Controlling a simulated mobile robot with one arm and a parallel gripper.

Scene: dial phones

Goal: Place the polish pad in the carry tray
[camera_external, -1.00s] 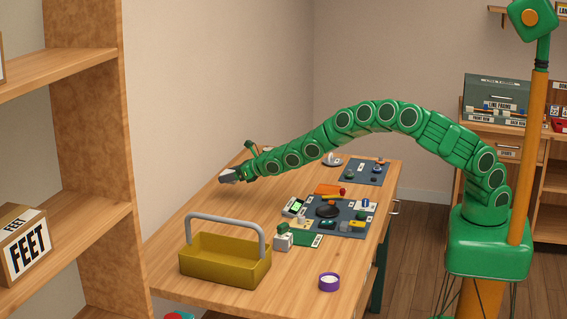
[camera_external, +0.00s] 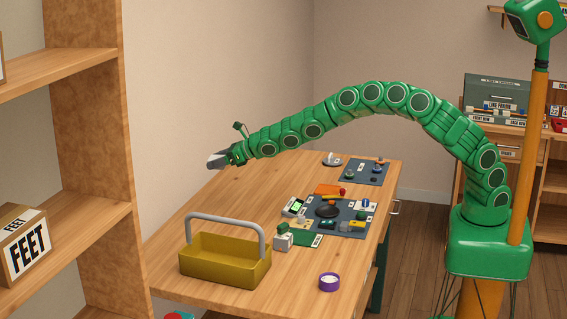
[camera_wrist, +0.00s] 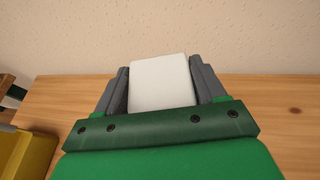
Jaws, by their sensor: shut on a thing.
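The polish pad is a white, flat block (camera_wrist: 162,84), held between the two grey fingers of my gripper (camera_wrist: 164,88) in the wrist view. The carry tray (camera_external: 224,262) is a yellow open box with a grey arched handle. It stands on the near left of the table, nearer the camera than my gripper. Its yellow side also shows at the left edge of the wrist view (camera_wrist: 36,158). The front wall hides its floor.
The wooden table (camera_external: 180,233) is bare around the tray's left and behind it. A dark mat (camera_external: 357,214) with several small parts lies right of centre, and another mat (camera_external: 352,176) farther back. A wall rises behind my gripper.

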